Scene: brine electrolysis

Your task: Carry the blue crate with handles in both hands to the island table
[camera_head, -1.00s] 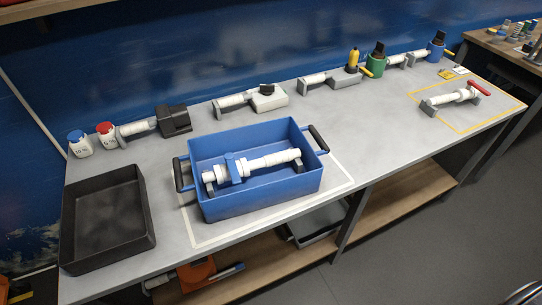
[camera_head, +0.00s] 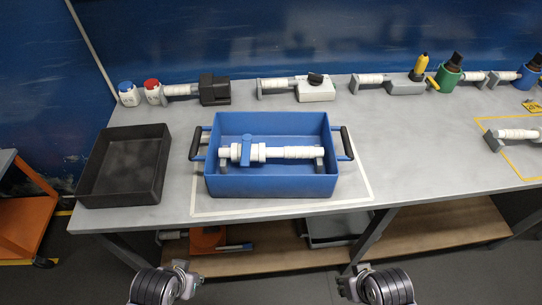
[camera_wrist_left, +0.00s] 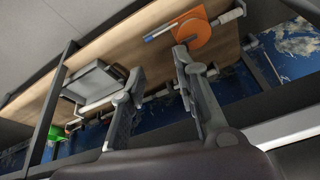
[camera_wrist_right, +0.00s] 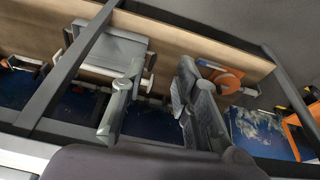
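The blue crate (camera_head: 270,188) stands upright on the grey table inside a white outlined rectangle. It has a black-gripped handle on its left end (camera_head: 195,143) and another on its right end (camera_head: 347,143). A white pipe assembly with a blue clamp (camera_head: 270,152) lies inside it. My left gripper (camera_head: 186,277) and my right gripper (camera_head: 345,288) are low in the head view, in front of the table and apart from the crate. In the left wrist view the left fingers (camera_wrist_left: 155,75) are spread and empty. In the right wrist view the right fingers (camera_wrist_right: 155,82) are spread and empty. The island table is not identifiable.
An empty black tray (camera_head: 122,168) sits left of the crate. Pipe fittings, bottles and a green container (camera_head: 446,76) line the table's back. A wooden lower shelf (camera_head: 440,222) holds a grey tray and orange item. An orange cart (camera_head: 22,205) stands at left.

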